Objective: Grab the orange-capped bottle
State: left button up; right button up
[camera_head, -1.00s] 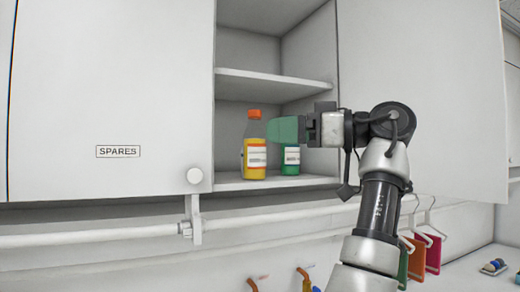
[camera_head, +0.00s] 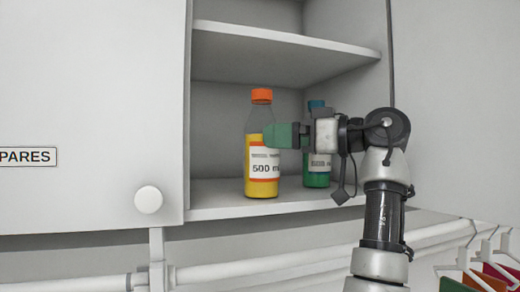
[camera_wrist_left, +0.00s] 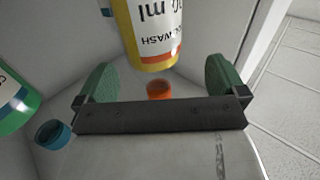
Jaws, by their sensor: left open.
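The orange-capped bottle (camera_head: 262,168), with yellow contents and a white "500 ml" label, stands upright on the cupboard shelf (camera_head: 225,196). My left gripper (camera_head: 276,135) has green fingers, held level at the bottle's right side near its upper part. In the left wrist view, the open fingers (camera_wrist_left: 160,72) sit to either side of the orange cap, and the bottle (camera_wrist_left: 150,35) appears upside down, beyond and between them. I cannot tell whether they touch it. My right gripper is not in view.
A green bottle with a blue cap (camera_head: 318,172) stands just right, partly hidden by my gripper; it also shows in the left wrist view (camera_wrist_left: 15,105). The cupboard door (camera_head: 90,110) is left. A rail (camera_head: 300,262) runs below, with hangers at lower right.

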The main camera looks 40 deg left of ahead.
aim_at(261, 133)
pick_arm(q)
jog(key=p+x, duration=0.2)
jog(key=x, duration=0.1)
jog(key=r+p+x, duration=0.1)
jog(key=x, duration=0.1)
jog(key=shift+w+a, duration=0.25)
jog(key=shift+a, duration=0.1)
jog(key=shift+f, duration=0.1)
jog(key=shift+w+d, duration=0.15)
jog(key=shift+w, duration=0.05)
jog(key=c, duration=0.4)
jog(key=shift+s, duration=0.1)
jog(key=c, duration=0.7)
jog(key=shift+c, duration=1)
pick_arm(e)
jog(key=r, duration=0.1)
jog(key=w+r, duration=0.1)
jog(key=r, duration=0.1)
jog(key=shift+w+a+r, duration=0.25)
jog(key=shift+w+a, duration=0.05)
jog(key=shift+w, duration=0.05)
pick_arm(q)
jog(key=shift+r, duration=0.2)
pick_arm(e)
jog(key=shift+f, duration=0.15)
